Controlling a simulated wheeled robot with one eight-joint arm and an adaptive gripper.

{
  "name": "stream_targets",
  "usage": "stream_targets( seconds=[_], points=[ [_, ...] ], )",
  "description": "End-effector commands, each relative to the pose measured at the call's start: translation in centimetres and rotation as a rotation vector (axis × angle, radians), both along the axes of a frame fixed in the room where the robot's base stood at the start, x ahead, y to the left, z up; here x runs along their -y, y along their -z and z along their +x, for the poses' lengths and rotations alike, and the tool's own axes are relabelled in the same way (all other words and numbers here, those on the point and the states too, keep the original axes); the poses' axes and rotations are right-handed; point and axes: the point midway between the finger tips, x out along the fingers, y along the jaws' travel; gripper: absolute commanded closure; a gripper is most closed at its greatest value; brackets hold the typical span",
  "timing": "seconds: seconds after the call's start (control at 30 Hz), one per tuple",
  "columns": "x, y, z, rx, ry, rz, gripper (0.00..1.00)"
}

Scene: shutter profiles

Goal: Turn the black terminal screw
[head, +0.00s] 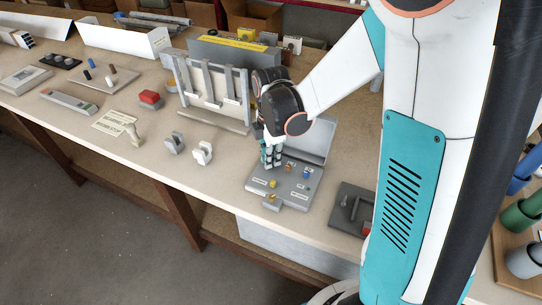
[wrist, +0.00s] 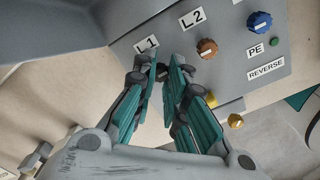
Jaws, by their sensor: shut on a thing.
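The grey terminal box (head: 262,187) stands open near the front edge of the bench. My gripper (head: 271,160) points down onto its back left part. In the wrist view my gripper's teal fingers (wrist: 162,68) close together beside the label L1 (wrist: 146,44). Between the fingertips is a small dark piece, which fits the black terminal screw; the fingers hide most of it. Right of it are a brown screw (wrist: 207,49) by the label L2 and a blue screw (wrist: 259,23) by the label PE. A yellow knob (wrist: 235,121) is at the box's front edge.
The box's raised lid (head: 310,135) stands close behind my gripper. A dark grey plate with a handle (head: 352,206) lies to the right. Two small clips (head: 202,153), a red-topped block (head: 150,98) and a rack (head: 210,85) are to the left. Bare bench lies left of the box.

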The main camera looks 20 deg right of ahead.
Motion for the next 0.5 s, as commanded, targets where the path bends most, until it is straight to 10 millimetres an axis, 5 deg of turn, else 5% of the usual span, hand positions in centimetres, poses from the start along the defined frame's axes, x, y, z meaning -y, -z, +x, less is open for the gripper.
stream_targets(
  seconds=[0.27,0.3,0.4,0.5],
  points=[
    [0.0,-0.03,0.06,0.001,0.0,0.0,1.0],
    [0.0,-0.03,0.07,0.001,0.0,0.0,0.85],
    [0.0,-0.02,0.06,0.001,0.001,0.0,0.65],
    [0.0,-0.02,0.04,0.001,0.001,0.0,0.65]
  ],
)
